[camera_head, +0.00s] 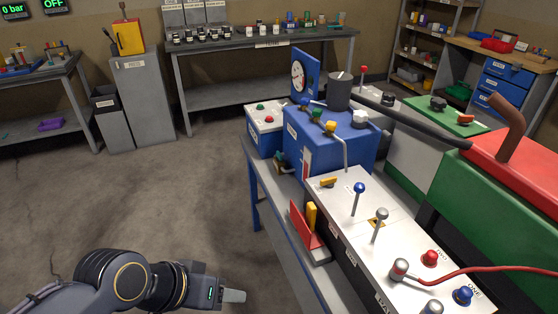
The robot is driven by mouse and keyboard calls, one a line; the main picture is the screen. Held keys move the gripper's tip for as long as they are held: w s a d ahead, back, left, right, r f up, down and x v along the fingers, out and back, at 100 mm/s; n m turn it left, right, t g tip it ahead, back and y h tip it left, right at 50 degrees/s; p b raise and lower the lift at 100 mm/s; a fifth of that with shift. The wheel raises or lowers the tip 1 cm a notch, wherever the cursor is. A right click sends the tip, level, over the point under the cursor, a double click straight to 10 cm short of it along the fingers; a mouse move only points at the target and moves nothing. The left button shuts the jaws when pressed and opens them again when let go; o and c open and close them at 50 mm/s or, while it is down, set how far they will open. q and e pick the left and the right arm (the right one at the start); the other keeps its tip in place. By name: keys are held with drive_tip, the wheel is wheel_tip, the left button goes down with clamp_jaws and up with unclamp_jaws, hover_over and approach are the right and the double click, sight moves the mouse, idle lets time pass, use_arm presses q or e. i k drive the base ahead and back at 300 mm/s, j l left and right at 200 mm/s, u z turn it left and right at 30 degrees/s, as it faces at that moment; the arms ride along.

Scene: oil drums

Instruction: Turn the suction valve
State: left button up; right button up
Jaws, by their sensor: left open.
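My left gripper (232,295) is low in the view, left of the blue-framed stand, over the floor. It is open and empty, apart from everything. A blue pump unit (335,150) stands on the stand, with small yellow, green and blue valve handles on top; the yellow handle (330,127) is the nearest. A white panel (350,210) in front of it carries a small yellow lever (328,182), a blue-knobbed lever (359,188) and a grey-knobbed lever (382,213). The labels are too small to tell which is the suction valve. My right gripper is out of view.
A red holder (305,227) sits on the stand's left ledge. A red hose (480,270) crosses the panel. Green and red machinery (490,200) fills the right. The floor at left is clear.

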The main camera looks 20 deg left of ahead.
sight(279, 158)
drive_tip(key=i+j+z, duration=0.1)
drive_tip(key=j, duration=0.4)
drive_tip(key=i+j, duration=0.3)
drive_tip(key=j, duration=0.25)
drive_tip(key=i+j+z, duration=0.15)
drive_tip(key=j, duration=0.4)
drive_tip(key=i+j, duration=0.15)
drive_tip(key=j, duration=0.4)
drive_tip(key=i+j+z, duration=0.15)
drive_tip(key=j, duration=0.4)
drive_tip(key=i+j, duration=0.15)
drive_tip(key=j, duration=0.4)
drive_tip(key=i+j+z, duration=0.15)
drive_tip(key=j, duration=1)
drive_tip(key=i+z, duration=0.05)
drive_tip(key=i, duration=0.05)
